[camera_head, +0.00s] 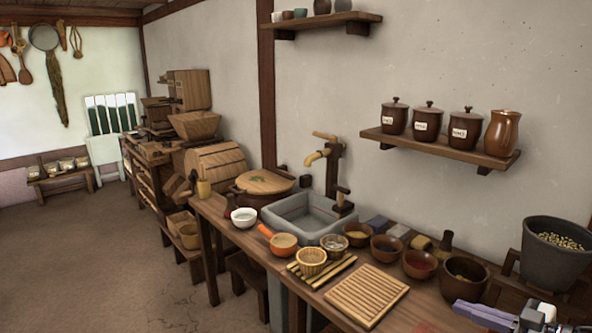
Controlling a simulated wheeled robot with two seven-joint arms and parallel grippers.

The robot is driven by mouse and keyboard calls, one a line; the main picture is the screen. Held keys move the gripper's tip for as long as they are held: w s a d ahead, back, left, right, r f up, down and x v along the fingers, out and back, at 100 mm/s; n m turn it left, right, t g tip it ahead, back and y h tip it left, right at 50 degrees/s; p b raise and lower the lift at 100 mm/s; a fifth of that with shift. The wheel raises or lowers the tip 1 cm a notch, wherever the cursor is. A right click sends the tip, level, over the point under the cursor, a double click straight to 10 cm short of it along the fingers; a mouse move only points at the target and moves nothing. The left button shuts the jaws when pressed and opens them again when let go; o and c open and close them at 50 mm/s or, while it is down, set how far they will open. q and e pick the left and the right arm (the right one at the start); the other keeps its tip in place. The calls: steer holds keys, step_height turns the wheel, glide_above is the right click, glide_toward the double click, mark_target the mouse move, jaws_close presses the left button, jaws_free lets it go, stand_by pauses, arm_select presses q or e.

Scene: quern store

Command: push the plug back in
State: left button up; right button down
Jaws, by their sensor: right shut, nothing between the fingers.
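I cannot pick out a plug for certain in the head view. The grey stone sink (306,214) is set into the long wooden bench, with a wooden tap (325,150) above it. A wooden barrel (214,163) lies on its side farther left. My right gripper (538,315) shows only in part at the bottom right corner, near the bench's right end. It is shut and empty, apart from the sink and barrel. My left gripper is out of view.
Bowls, a slatted board (366,295) and a basket (311,262) crowd the bench front. A dark pot of grain (552,255) stands at the right. A wall shelf (440,146) holds lidded jars. The floor (90,255) at left is clear.

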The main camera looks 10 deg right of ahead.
steer(key=s+a+f+m+h, duration=0.15)
steer(key=s+a+f, duration=0.25)
steer(key=a+f, duration=0.5)
steer(key=s+a+f+m+g+h, duration=0.1)
steer(key=s+a+f+g, duration=0.1)
steer(key=s+a+f, duration=0.5)
steer(key=s+a+f+m+g+h, duration=0.1)
steer(key=s+a+f+m+g, duration=0.1)
steer(key=s+a+f, duration=0.6)
steer(key=s+a+g, duration=0.1)
steer(key=s+a, duration=0.1)
steer(key=a, duration=0.4)
steer(key=shift+s+f+h, duration=0.25)
steer(key=shift+s+h, duration=0.1)
steer(key=shift+a+m, duration=0.1)
steer(key=shift+m, duration=0.15)
